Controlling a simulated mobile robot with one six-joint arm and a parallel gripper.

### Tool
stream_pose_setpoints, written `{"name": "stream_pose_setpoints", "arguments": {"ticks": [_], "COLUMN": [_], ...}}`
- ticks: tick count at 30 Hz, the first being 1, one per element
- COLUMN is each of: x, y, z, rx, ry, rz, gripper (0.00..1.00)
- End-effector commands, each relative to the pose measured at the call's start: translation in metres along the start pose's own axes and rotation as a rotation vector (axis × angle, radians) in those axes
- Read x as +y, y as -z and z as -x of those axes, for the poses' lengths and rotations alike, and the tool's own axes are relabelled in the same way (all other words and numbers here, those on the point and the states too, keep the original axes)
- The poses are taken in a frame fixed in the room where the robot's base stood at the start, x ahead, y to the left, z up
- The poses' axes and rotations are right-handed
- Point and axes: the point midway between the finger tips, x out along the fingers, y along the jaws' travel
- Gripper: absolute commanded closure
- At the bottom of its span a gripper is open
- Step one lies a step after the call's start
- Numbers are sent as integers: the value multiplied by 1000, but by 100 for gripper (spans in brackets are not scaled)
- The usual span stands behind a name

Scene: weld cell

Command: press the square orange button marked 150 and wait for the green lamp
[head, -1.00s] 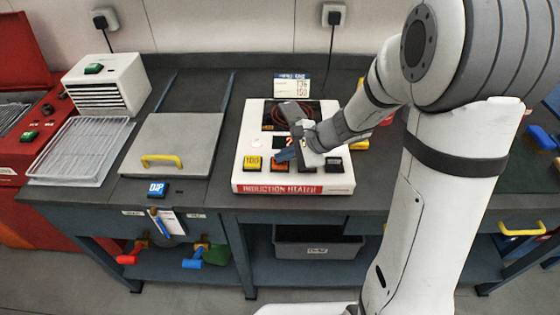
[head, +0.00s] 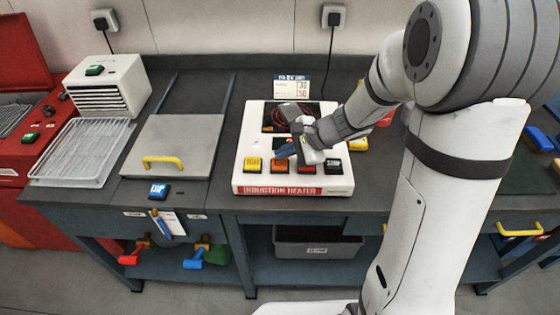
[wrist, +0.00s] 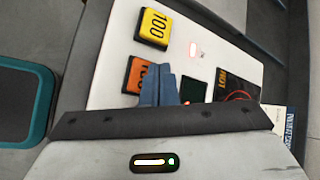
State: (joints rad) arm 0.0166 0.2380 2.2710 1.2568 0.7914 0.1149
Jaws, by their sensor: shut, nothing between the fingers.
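The induction heater (head: 240,178) is a white box on the bench with a row of square buttons along its front. The orange button (head: 280,167) sits right of the yellow button marked 100 (head: 253,165); both show in the wrist view, the orange one (wrist: 134,76) partly covered by my fingers, its marking not fully readable. My gripper (head: 284,151) is shut and empty, its blue fingertips (wrist: 166,74) close beside the orange button. I cannot tell whether they touch it. A small red light (wrist: 193,50) glows on the panel; I see no green lamp lit there.
A dark coil plate marked HOT (wrist: 234,88) lies behind the buttons. A red button and a dark button (head: 333,166) are to the right. A plate with a yellow handle (head: 190,140) and a wire rack (head: 80,150) lie to the left.

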Motion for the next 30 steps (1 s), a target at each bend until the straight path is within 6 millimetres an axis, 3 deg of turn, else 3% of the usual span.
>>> {"name": "stream_pose_setpoints", "arguments": {"ticks": [18, 30], "x": [-25, -25], "y": [-25, -25], "z": [34, 35], "rx": [0, 0], "ry": [0, 0], "rz": [0, 0], "gripper": [100, 100]}}
